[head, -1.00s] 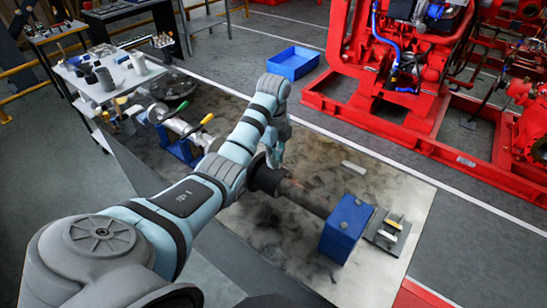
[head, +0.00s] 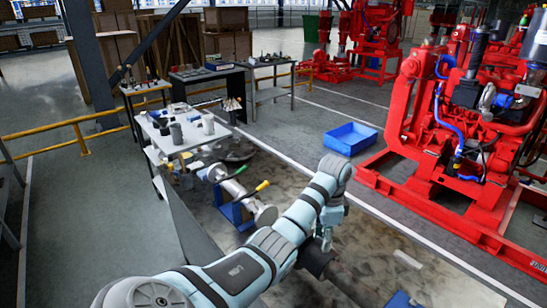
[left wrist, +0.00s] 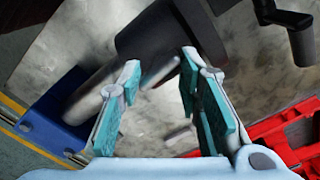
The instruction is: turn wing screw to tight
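My left gripper (head: 326,242) hangs above a dark flanged pipe fitting (head: 314,260) on the stained plate. In the left wrist view my left gripper (left wrist: 160,85) is open, its two teal-padded fingers well apart with nothing held. The dark fitting (left wrist: 150,32) lies beyond the fingertips, with a wide flange. A short shiny rod (left wrist: 158,72) shows in the gap between the fingers; I cannot tell whether it belongs to a wing screw. A dark crank-like handle (left wrist: 285,20) is at the upper right. I cannot clearly make out the wing screw. My right gripper is not in view.
A blue support block (left wrist: 62,112) is left of the fingers. A silver pipe with yellow and green handles (head: 240,195) stands behind my left arm. A blue bin (head: 350,138) and red pump machinery (head: 440,130) are farther back. A white table (head: 185,135) holds cups.

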